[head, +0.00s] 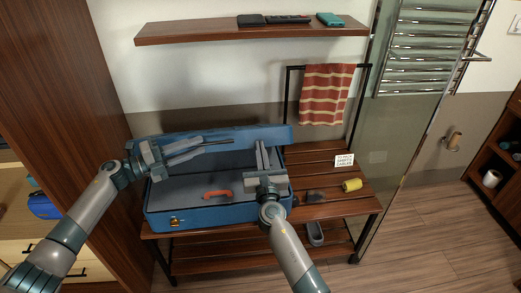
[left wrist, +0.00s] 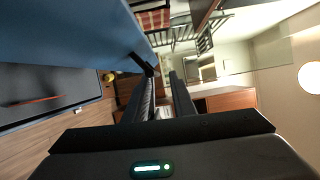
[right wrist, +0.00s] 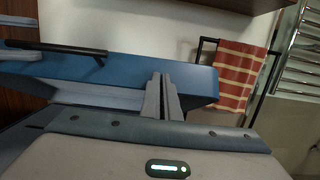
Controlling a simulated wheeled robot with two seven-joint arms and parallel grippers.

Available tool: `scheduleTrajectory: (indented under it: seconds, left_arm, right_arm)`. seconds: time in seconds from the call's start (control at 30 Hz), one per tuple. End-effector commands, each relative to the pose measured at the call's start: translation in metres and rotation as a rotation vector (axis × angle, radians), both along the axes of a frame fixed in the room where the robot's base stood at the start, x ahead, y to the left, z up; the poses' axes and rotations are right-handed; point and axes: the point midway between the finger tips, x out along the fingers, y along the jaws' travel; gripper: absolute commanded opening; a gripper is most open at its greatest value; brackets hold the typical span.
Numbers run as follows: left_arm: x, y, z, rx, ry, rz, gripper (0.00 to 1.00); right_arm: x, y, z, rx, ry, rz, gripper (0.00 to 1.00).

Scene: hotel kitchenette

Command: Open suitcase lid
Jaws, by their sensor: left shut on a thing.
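The blue suitcase (head: 195,217) lies on a slatted wooden bench, with a brass latch (head: 175,221) in front. Its lid (head: 270,133) is raised at the back, showing the dark grey interior. The lid also shows in the right wrist view (right wrist: 150,78) and fills the upper left of the left wrist view (left wrist: 75,28). My left gripper (head: 231,142) is shut on a black bar-like handle (right wrist: 75,49) at the lid; the exact contact is partly hidden. My right gripper (head: 261,146) is above the suitcase's right side, fingers together and empty, apart from the lid.
A red handle-shaped item (head: 217,193) lies in the suitcase. The bench (head: 320,208) holds a yellow roll (head: 352,185) and a small sign (head: 344,160) at right. A striped towel (head: 326,95) hangs on a black rail. A shelf (head: 200,32) is above, and a glass panel (head: 400,130) stands right.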

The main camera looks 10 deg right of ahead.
Motion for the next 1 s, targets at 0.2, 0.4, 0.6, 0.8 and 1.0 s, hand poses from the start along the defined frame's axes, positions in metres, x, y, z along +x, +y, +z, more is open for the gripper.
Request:
scheduleTrajectory:
  seconds: [0.2,0.4,0.6,0.8,1.0]
  left_arm:
    - [-0.014,0.038,0.002,-0.002,-0.003,0.003,0.17]
    - [-0.023,0.056,0.000,-0.002,-0.002,0.002,0.17]
    - [-0.025,0.061,-0.001,-0.001,-0.001,0.001,0.17]
    - [-0.025,0.061,-0.001,-0.001,0.000,0.001,0.17]
    - [-0.025,0.059,-0.006,-0.017,0.014,0.015,0.17]
  right_arm:
    - [0.000,-0.003,-0.005,-0.001,0.009,-0.005,0.00]
    - [0.000,-0.002,-0.003,-0.001,0.005,-0.003,0.00]
    - [0.000,-0.002,-0.002,-0.002,0.004,-0.002,0.00]
    - [0.000,-0.001,-0.002,-0.001,0.003,-0.002,0.00]
    - [0.000,-0.001,-0.001,-0.001,0.002,-0.002,0.00]
